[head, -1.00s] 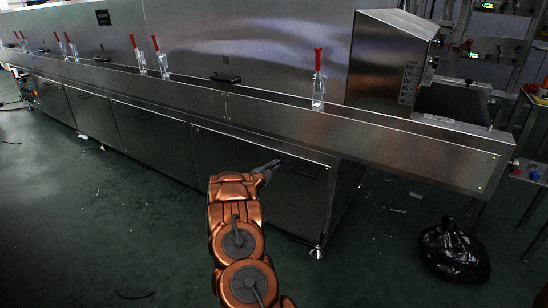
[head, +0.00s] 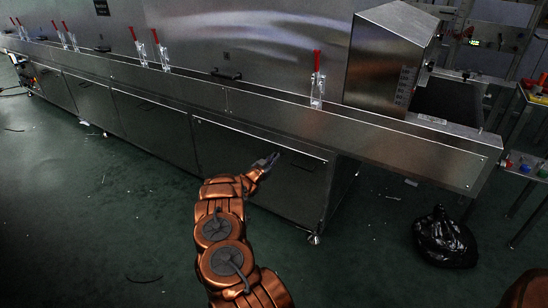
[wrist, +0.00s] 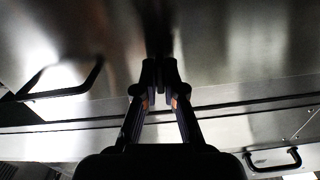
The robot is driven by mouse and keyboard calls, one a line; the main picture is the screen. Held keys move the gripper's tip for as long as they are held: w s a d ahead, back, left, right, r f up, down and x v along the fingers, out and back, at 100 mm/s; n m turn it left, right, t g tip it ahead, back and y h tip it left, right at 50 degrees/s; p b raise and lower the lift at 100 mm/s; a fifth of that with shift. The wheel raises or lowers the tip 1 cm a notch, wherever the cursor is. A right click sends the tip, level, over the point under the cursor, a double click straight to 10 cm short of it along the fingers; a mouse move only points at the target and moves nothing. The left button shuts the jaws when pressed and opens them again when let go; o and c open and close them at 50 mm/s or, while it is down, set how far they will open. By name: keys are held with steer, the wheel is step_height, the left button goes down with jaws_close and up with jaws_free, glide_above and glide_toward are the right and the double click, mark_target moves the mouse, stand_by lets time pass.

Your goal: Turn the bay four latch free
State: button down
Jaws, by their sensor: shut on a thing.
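My gripper (head: 268,161) reaches to the upper part of the nearest lower steel door (head: 225,155) of the dryer, just left of that door's dark handle (head: 302,161). In the wrist view my gripper (wrist: 160,76) has its two fingertips close together against the steel front. They are shut on a small dark part, which I take to be the bay four latch. The fingers hide most of it, so I cannot tell its angle. The door looks closed.
Black bar handles show in the wrist view at left (wrist: 65,78) and lower right (wrist: 272,159). Red-handled clamps (head: 317,80) stand along the ledge above. A black bag (head: 444,238) lies on the floor at right. The floor before the doors is mostly clear.

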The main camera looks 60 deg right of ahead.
steer(key=shift+n, duration=0.6)
steer(key=c, duration=1.3)
jaws_free()
steer(key=shift+o, duration=0.2)
steer(key=a, duration=1.2)
steer(key=shift+s, duration=0.25)
